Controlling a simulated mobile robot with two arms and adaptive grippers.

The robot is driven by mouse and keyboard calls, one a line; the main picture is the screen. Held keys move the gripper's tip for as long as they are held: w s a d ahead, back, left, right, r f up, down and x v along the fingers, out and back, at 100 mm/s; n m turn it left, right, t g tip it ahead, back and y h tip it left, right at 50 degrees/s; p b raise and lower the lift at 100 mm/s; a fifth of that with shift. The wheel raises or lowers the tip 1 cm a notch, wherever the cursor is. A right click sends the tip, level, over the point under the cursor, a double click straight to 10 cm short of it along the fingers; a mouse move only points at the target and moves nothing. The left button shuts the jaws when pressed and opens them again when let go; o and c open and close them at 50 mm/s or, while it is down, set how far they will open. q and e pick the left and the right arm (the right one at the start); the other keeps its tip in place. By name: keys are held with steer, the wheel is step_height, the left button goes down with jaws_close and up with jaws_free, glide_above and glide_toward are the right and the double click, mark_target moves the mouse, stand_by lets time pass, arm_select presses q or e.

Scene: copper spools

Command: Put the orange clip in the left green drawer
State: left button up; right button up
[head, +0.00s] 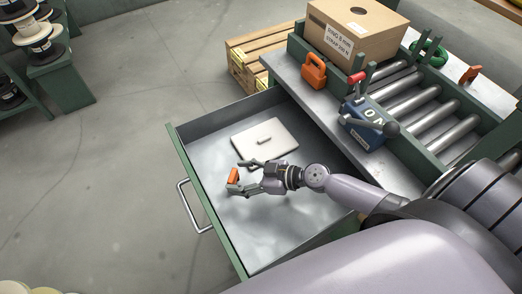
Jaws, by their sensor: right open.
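The green drawer (208,200) stands pulled open, with a grey metal floor and a bar handle on its front. A small orange clip (233,176) is inside the drawer's outline, near its front. My right gripper (239,176) reaches over the drawer from the right. Its fingers are spread, with the clip at their tips, between them. I cannot tell whether a finger touches the clip or whether the clip rests on the drawer floor. My left gripper is not in view.
A pale flat plate (265,139) with a small handle lies in the drawer. On the bench above are an orange padlock-shaped object (314,72), a blue tool (364,128), a cardboard box (355,32) and rollers (415,95). Floor left of the drawer is clear.

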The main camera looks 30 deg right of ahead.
steer(key=b+v, duration=0.2)
steer(key=v, duration=0.6)
steer(key=shift+f, duration=0.15)
steer(key=shift+s+d+r, duration=0.4)
